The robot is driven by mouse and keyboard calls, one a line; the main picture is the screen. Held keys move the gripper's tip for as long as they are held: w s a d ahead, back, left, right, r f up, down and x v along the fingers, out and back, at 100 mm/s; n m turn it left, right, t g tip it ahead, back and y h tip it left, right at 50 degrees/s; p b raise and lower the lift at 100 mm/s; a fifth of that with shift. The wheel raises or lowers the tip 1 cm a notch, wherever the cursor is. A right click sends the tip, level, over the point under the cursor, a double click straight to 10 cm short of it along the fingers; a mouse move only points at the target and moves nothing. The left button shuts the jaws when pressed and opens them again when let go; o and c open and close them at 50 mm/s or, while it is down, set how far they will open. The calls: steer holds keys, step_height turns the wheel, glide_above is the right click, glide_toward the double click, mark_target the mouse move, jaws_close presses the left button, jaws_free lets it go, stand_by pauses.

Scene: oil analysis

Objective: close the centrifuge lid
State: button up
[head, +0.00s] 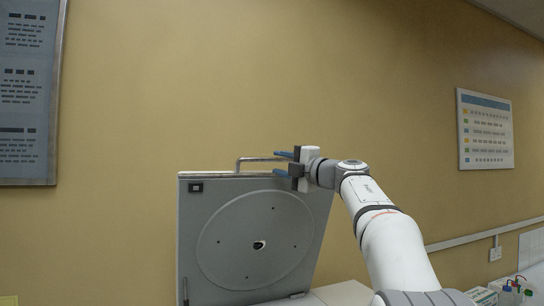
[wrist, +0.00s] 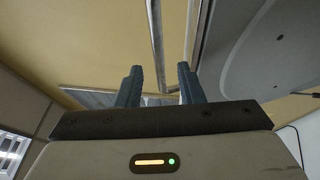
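The grey centrifuge lid (head: 200,225) stands open and nearly upright in the head view, its round inner disc (head: 225,245) facing me. A metal handle (head: 252,159) sticks up from its top edge. My gripper (head: 282,163) is at the handle's right end, its blue fingers pointing left, one above the other. In the wrist view my gripper (wrist: 159,84) is open, with a gap between the fingers. A metal bar (wrist: 157,45), seemingly the handle, shows in line with that gap. I cannot tell whether a finger touches it. The centrifuge body is mostly out of view.
A tan wall (head: 380,90) stands behind the lid, with a poster (head: 485,130) on the right and a board (head: 28,90) on the left. A white counter surface (head: 343,293) shows at the bottom. Small coloured items (head: 515,287) lie at the lower right.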

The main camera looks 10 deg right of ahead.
mark_target(269, 161)
steer(key=p+x, duration=0.1)
steer(key=x, duration=0.3)
steer(key=shift+w, duration=0.1)
steer(key=shift+c, duration=0.4)
jaws_close()
